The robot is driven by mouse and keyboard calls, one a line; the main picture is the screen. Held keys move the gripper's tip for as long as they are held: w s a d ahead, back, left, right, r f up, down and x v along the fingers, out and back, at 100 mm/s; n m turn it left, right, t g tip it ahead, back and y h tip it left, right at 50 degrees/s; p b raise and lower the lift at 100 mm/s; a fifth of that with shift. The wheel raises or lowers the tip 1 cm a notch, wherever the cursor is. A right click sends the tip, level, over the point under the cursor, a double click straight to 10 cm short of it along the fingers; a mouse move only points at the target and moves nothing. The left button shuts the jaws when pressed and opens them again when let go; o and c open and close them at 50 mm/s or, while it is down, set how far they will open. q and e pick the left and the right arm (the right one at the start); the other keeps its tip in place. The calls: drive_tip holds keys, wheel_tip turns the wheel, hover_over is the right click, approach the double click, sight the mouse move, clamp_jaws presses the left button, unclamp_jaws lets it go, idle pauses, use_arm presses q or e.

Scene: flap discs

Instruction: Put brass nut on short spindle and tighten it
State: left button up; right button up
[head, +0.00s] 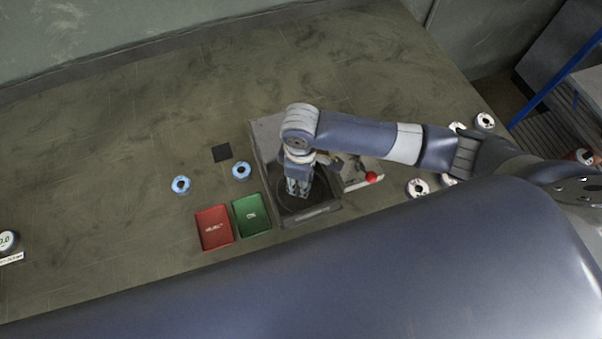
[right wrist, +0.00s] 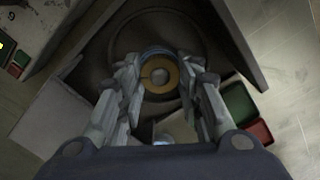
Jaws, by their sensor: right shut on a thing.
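The brass nut (right wrist: 159,74) is a flat, gold ring with a hole in its middle, between the fingertips of my right gripper in the right wrist view. My right gripper (right wrist: 158,80) is shut on it, with a finger on each side. In the head view my right gripper (head: 298,188) points down over the dark round well of a grey machine (head: 262,138). A small grey spot shows through the nut's hole; I cannot tell if it is the short spindle. The nut is hidden in the head view. My left gripper is not in view.
A red tray (head: 214,228) and a green tray (head: 252,215) stand left of the machine. A red knob (head: 371,177) is at the machine's right. Several pale discs (head: 418,187) lie further right.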

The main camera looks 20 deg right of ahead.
drive_tip(key=shift+s+r+m+p, duration=0.1)
drive_tip(key=shift+r+m+p, duration=0.05)
drive_tip(key=shift+m+p, duration=0.55)
drive_tip(key=shift+f+m, duration=0.25)
drive_tip(key=shift+m, duration=0.45)
drive_tip(key=m, duration=0.2)
drive_tip(key=shift+m, duration=1)
drive_tip(key=m, duration=0.6)
drive_tip(key=o, duration=1.2)
